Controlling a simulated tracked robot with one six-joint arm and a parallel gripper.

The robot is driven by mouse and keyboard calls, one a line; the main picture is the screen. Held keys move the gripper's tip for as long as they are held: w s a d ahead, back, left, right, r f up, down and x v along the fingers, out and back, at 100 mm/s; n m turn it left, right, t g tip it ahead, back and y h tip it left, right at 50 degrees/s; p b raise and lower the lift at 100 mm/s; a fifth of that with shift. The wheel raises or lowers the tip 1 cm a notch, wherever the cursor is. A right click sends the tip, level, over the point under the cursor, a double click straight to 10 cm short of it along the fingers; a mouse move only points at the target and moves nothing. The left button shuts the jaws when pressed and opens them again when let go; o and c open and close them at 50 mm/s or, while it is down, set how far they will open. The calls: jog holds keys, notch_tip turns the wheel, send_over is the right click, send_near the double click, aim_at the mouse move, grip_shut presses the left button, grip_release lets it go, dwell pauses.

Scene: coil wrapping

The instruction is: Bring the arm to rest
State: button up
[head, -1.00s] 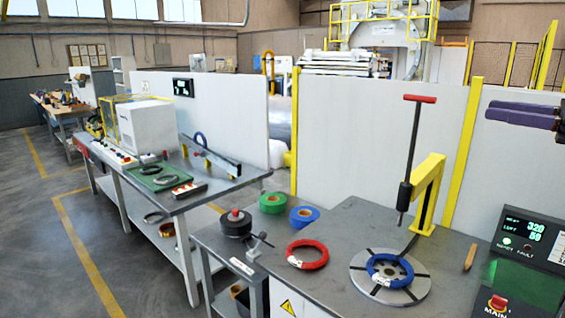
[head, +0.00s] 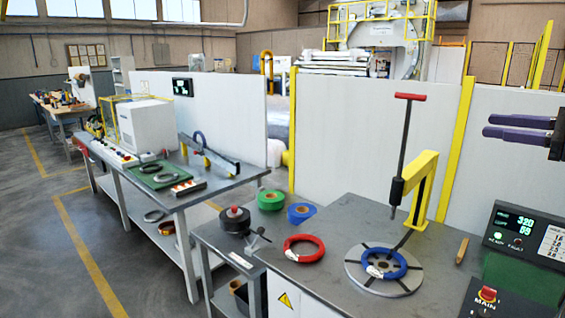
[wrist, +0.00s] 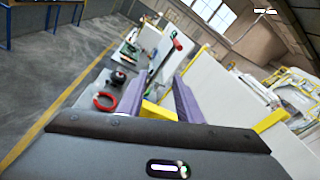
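My gripper (head: 520,128) is at the right edge of the head view, raised above the workbench and in front of the white partition. Its two purple fingers point left and are apart, with a gap between them and nothing in it. In the wrist view, the fingers of my gripper (wrist: 160,100) also stand apart, with the yellow post of the bench between them in the background. A blue coil (head: 385,264) lies on the round slotted plate (head: 364,283). A red coil (head: 304,248) lies on the bench to its left.
A yellow post with a red-handled rod (head: 403,148) stands behind the plate. Green tape (head: 270,200), blue tape (head: 301,213) and a black spool (head: 233,220) sit at the bench's left. A control box (head: 524,245) stands at right. The air around my gripper looks clear.

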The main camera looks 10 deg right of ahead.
notch_tip(320, 180, down, 11)
jog(key=w+d+n+g+h, duration=0.1)
jog(key=d+g+h, duration=0.1)
jog(key=h, duration=0.1)
jog(key=a+f+n+g+h, duration=0.2)
jog(key=a+f+n+g, duration=0.25)
jog(key=a+f, duration=0.75)
jog(key=s+a+f+n+g+h, duration=0.1)
jog(key=s+a+f+n, duration=0.2)
jog(key=s+a+n, duration=0.3)
jog(key=s+a+f+n+h, duration=0.1)
jog(key=s+a+f+n, duration=0.3)
jog(key=a, duration=1.3)
jog(key=s+a+f+n+g+h, duration=0.1)
jog(key=s+a+f+n, duration=0.2)
jog(key=s+a+n, duration=0.6)
jog(key=s+a, duration=0.1)
jog(key=a, duration=0.2)
jog(key=shift+f+n+g, duration=0.2)
jog(key=shift+n+g, duration=0.15)
